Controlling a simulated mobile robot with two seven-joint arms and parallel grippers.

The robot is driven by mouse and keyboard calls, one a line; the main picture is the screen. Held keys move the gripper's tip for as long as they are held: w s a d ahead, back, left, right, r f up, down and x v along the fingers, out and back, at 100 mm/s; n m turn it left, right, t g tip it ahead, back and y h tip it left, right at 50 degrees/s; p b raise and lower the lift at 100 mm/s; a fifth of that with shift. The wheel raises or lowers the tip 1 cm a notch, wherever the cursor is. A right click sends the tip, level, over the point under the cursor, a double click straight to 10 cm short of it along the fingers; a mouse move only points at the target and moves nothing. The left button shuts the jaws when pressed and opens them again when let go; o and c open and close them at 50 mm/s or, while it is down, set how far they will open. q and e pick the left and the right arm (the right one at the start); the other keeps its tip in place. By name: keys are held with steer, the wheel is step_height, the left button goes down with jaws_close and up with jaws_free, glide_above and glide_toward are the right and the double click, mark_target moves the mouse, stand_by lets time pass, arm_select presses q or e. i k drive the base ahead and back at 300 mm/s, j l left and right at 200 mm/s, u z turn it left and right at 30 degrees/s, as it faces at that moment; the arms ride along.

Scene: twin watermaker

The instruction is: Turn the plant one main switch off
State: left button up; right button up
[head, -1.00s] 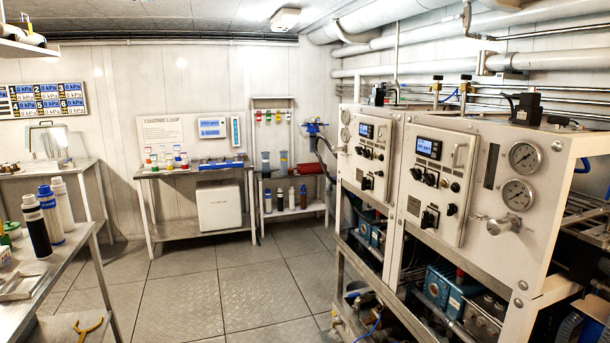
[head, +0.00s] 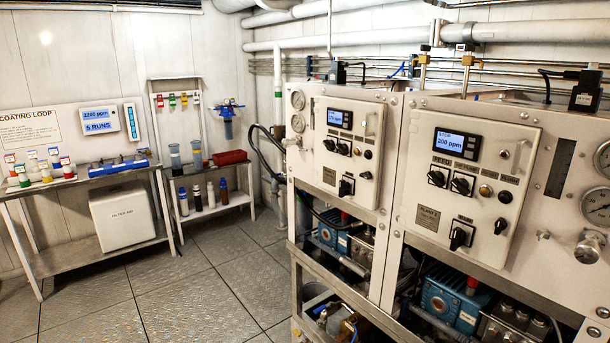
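Two white control panels are on the white machine frame at the right. The nearer panel (head: 472,190) has a lit blue display (head: 457,145) that seems to read STOP and 200 ppm. A small plate (head: 427,218) at its lower left seems to say PLANT 1, but the print is blurred. Beside that plate is a black rotary switch (head: 461,236) under a small label that seems to say MAIN; its handle looks tilted. The farther panel (head: 345,165) has a similar black switch (head: 346,187). Neither of my grippers is in view.
Gauges (head: 598,205) and a valve knob (head: 588,247) are at the right edge. Pumps (head: 448,297) sit in the open frame below the panels. A bench (head: 95,183) and a small shelf stand (head: 210,207) line the back wall. The tiled floor (head: 200,300) between is clear.

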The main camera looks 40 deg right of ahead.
mark_target(343, 186)
steer(key=i+z, duration=0.25)
steer(key=i, duration=0.15)
steer(key=i+j+z, duration=0.2)
steer(key=i, duration=0.15)
steer(key=i+j+z, duration=0.35)
steer(key=i+z, duration=0.15)
steer(key=z, duration=0.15)
steer(key=i+j+z, duration=0.2)
steer(key=z, duration=0.2)
steer(key=i+j+z, duration=0.15)
steer(key=z, duration=0.25)
steer(key=i+j+z, duration=0.15)
steer(key=j+z, duration=0.7)
steer(key=i+l, duration=0.05)
steer(key=l, duration=0.05)
